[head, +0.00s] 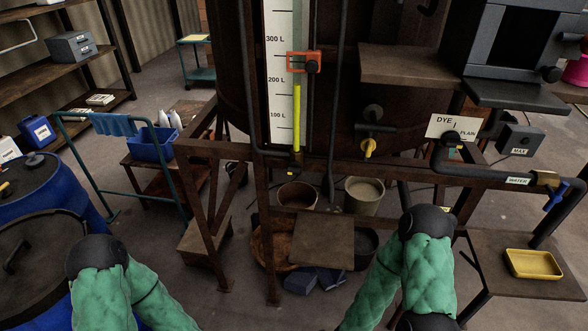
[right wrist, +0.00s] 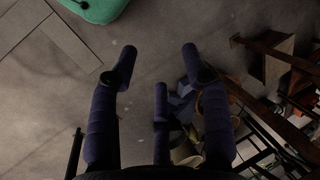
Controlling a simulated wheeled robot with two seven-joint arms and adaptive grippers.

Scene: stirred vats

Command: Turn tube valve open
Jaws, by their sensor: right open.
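A tall sight tube (head: 296,120) with yellow in its lower part runs up beside a white litre scale (head: 280,50) on the dark vat. At the tube's foot is a small dark valve (head: 295,162) with a yellow part; its exact handle position is too small to tell. My right gripper (right wrist: 159,58) is open in the right wrist view, its dark fingers spread with nothing between them, above the floor. In the head view my green arms come in from below, and neither gripper shows there. The right wrist view does not clearly show the valve.
A dark outlet valve with a yellow handle (head: 369,148) and a DYE/PLAIN sign (head: 453,127) are to the right. A water pipe with a blue handle (head: 556,194) is farther right. A wooden frame (head: 212,218) and buckets (head: 364,196) stand below. Blue drums (head: 52,192) stand left.

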